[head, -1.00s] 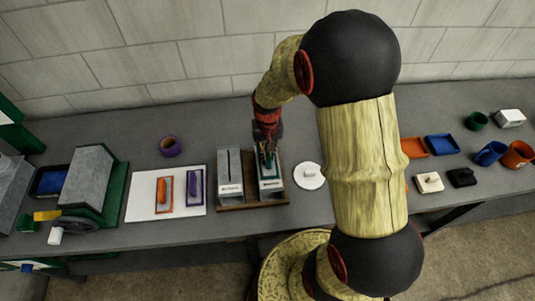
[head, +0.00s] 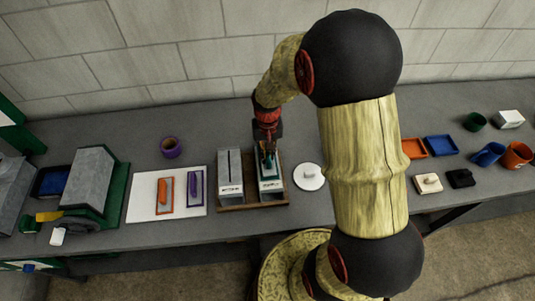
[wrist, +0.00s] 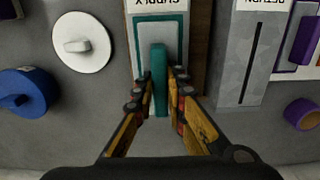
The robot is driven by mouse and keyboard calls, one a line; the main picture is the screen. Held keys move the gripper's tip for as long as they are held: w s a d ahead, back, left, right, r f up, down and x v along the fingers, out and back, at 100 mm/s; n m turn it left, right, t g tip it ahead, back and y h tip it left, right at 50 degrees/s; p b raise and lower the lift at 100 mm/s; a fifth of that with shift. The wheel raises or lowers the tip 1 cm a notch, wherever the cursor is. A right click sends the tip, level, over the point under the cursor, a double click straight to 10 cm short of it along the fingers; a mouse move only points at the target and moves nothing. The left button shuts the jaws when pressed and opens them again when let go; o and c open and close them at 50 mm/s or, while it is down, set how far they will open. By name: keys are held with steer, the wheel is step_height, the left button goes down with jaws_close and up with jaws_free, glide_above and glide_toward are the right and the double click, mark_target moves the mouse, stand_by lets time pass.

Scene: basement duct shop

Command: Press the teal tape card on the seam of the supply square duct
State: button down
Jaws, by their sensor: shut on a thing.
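My gripper (wrist: 160,88) is shut on the teal handle of the teal tape card (wrist: 158,62). The card is a pale plate with a teal border and lies over the top face of the supply square duct (wrist: 196,50). In the head view the supply duct (head: 271,184) stands at the right end of a brown wooden base, with my gripper (head: 267,152) above it. The card appears flat and lined up lengthwise with the duct; whether it touches fully, I cannot tell. The seam under it is hidden. The duct's label is partly cut off in the wrist view.
The return duct (head: 231,180), with an open dark seam, stands close left of the supply duct. A white mat (head: 140,196) holds an orange and a purple card. A white disc with a knob (head: 309,177) lies right. A purple ring (head: 171,147) is behind the mat.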

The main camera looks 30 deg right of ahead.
mark_target(268, 153)
steer(key=shift+r+p, duration=2.15)
steer(key=shift+r, duration=1.2)
